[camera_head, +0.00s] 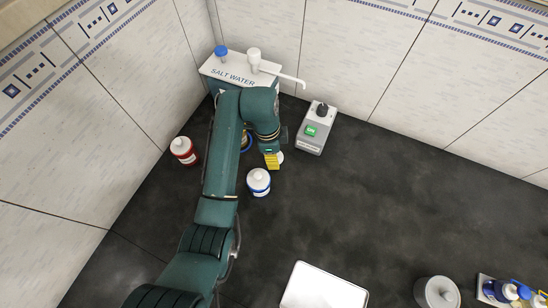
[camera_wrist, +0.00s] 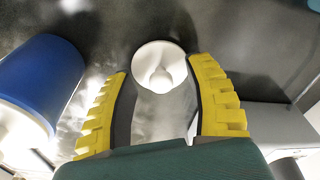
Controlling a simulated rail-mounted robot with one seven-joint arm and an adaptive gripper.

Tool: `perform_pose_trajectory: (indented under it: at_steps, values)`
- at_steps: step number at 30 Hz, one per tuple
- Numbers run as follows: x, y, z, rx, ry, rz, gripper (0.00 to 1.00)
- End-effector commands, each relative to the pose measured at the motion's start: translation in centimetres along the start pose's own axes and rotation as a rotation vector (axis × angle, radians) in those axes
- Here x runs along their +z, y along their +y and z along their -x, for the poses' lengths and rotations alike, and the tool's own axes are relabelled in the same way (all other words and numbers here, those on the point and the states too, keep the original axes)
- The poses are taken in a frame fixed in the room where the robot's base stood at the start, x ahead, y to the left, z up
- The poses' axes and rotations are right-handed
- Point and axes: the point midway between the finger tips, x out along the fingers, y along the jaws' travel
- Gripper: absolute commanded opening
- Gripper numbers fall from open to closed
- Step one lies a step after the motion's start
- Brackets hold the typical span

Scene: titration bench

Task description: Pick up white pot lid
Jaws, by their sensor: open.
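The white pot lid (camera_wrist: 160,68) is a round disc with a knob in its middle. In the wrist view it lies on the dark bench, knob toward the camera, between the ends of my two yellow fingers. In the head view only a small white edge (camera_head: 281,157), apparently the lid, shows beside my gripper (camera_head: 271,160). My gripper is open, with its fingers on either side of the lid and a gap to each; nothing is held. The exact height of the fingertips above the bench cannot be told.
A white-and-blue jar (camera_head: 258,183) stands close to my gripper; a blue cylinder (camera_wrist: 45,80) fills the wrist view's left. A grey device with a green button (camera_head: 311,130) stands right, the salt water box (camera_head: 233,75) behind, a red jar (camera_head: 184,150) left.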

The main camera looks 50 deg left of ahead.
Motion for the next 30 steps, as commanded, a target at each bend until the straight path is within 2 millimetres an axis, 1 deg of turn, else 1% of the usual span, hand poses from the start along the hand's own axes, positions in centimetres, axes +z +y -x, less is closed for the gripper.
perform_pose_trajectory:
  at_steps: [5, 6, 14, 15, 25, 28, 30]
  values:
    - [0.0, 0.0, 0.1, -0.001, 0.0, -0.001, 0.54]
    - [0.0, 0.0, 0.1, -0.001, 0.0, -0.001, 0.51]
    - [0.0, 0.0, 0.1, -0.001, 0.0, 0.0, 0.01]
    - [0.0, 0.0, 0.1, -0.001, 0.0, 0.0, 0.0]
    - [0.0, 0.0, 0.2, -0.001, 0.0, -0.001, 0.0]
    - [-0.2, -0.1, 1.3, -0.004, 0.0, -0.001, 0.0]
    - [-0.3, -0.1, 2.7, -0.006, 0.001, -0.001, 0.0]
